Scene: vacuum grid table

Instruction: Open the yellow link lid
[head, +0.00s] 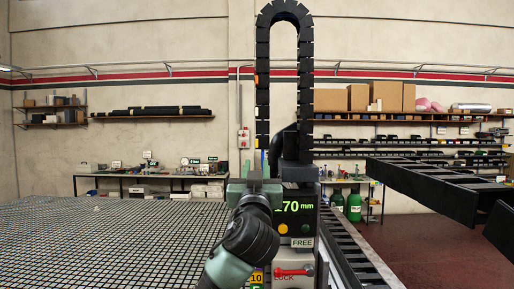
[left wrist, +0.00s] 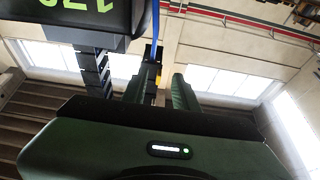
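A black cable chain (head: 305,85) arches up above a machine head. In the left wrist view the green fingers (left wrist: 162,92) stand apart, with a bit of the yellow link (left wrist: 160,76) and a blue hose (left wrist: 155,30) showing beyond the gap. Nothing is clearly held. The lid's state is too small to tell. My right gripper is not in view.
The machine head with its green-digit display (head: 296,207) stands right beside my left gripper, with a red lever (head: 292,272) below. The grid table (head: 110,235) spreads to the left. A dark beam (head: 440,190) juts in at right. Shelves and benches line the far wall.

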